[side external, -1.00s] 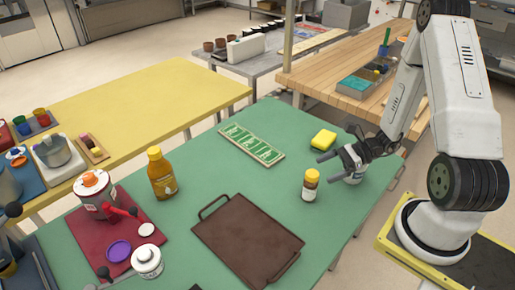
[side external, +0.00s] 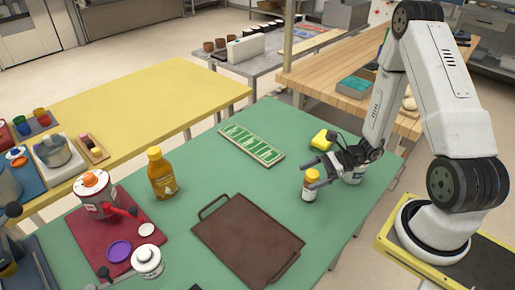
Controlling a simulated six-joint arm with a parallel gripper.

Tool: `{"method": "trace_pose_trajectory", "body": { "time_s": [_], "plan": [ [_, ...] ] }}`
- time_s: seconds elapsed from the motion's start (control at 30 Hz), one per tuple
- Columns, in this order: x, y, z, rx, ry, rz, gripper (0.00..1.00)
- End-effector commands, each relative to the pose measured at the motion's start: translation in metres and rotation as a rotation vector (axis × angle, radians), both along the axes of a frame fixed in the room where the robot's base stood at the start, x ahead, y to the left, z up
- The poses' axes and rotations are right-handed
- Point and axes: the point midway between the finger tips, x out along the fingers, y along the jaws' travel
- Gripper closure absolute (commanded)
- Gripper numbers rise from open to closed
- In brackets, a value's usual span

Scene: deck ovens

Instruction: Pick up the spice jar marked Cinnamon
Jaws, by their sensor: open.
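A small jar with a yellow cap and pale label (side external: 309,192) stands upright on the green table (side external: 215,185). A second white jar (side external: 354,177) stands under my gripper, its top hidden by it. Neither label can be read at this size, so I cannot tell which jar is marked Cinnamon. My gripper (side external: 317,170) is open and points left. One finger tip overlaps the yellow-capped jar near its cap; the other is farther back. I cannot tell whether it touches the jar. Nothing is seen held between the fingers.
A yellow sponge (side external: 322,139) lies just behind my gripper. A brown tray (side external: 248,240) lies in front-left of the jar. A green-panelled strip (side external: 252,144), an amber bottle (side external: 161,174) and a red mat (side external: 88,242) with containers are farther left. Green table lies bare between them.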

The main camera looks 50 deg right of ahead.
Motion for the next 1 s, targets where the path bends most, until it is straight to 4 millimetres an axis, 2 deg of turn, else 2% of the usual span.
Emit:
{"method": "trace_pose_trajectory", "body": {
  "time_s": [0.2, 0.27, 0.5, 0.53, 1.0],
  "plan": [
    [-0.0002, -0.0001, 0.0001, 0.000, 0.000, 0.000, 0.02],
    [-0.0002, -0.0001, 0.0001, 0.000, 0.000, 0.000, 0.21],
    [-0.0002, -0.0001, 0.0001, 0.000, 0.000, 0.000, 0.97],
    [-0.0002, -0.0001, 0.0001, 0.000, 0.000, 0.000, 1.00],
    [-0.0001, -0.0002, 0.0053, 0.000, -0.001, 0.000, 1.00]
  ]
}}
